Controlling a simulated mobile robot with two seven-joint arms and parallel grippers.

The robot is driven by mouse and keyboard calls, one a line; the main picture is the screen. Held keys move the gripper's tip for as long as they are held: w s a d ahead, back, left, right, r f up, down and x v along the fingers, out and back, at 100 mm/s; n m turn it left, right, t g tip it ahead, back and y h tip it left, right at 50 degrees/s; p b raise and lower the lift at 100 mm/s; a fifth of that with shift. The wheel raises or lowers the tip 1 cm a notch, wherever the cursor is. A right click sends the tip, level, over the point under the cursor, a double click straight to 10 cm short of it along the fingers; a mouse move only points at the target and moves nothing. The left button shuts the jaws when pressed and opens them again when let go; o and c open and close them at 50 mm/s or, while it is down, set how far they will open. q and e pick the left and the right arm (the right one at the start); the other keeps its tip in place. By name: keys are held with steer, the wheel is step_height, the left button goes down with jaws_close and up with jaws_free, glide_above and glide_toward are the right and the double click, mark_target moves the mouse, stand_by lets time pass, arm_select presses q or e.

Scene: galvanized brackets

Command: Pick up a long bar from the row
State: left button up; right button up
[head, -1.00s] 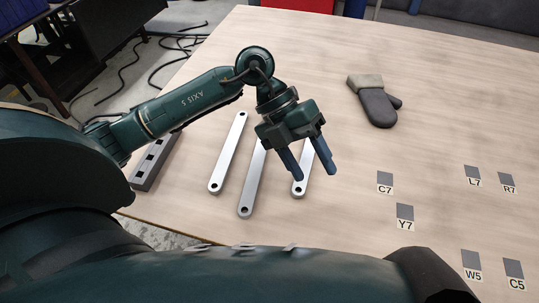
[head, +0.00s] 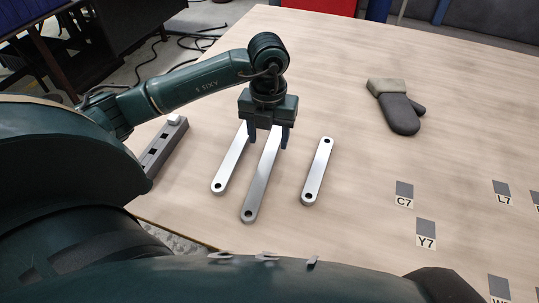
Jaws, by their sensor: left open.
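Three silver flat bars with a hole near each end lie in a row on the table: a left bar (head: 230,163), a middle bar (head: 261,178) and a right bar (head: 318,172). The right bar looks shorter than the middle one. My left gripper (head: 268,142) points down over the far part of the middle bar. It is open, with one blue finger to each side of that bar in the picture. The gripper hides the far ends of the left and middle bars. I cannot tell whether the fingers touch anything. My right gripper is not in view.
A grey slotted block (head: 160,150) lies at the table's left edge. A grey mitten (head: 398,108) lies at the far right. Dark squares with labels such as C7 (head: 404,190) and Y7 (head: 426,228) are on the right. The table between mitten and bars is clear.

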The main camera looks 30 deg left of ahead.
mark_target(270, 153)
arm_select(q)
steer(key=f, duration=0.5)
steer(key=shift+w+b, duration=0.25)
steer(key=shift+b, duration=0.1)
steer(key=shift+r, duration=0.1)
jaws_close()
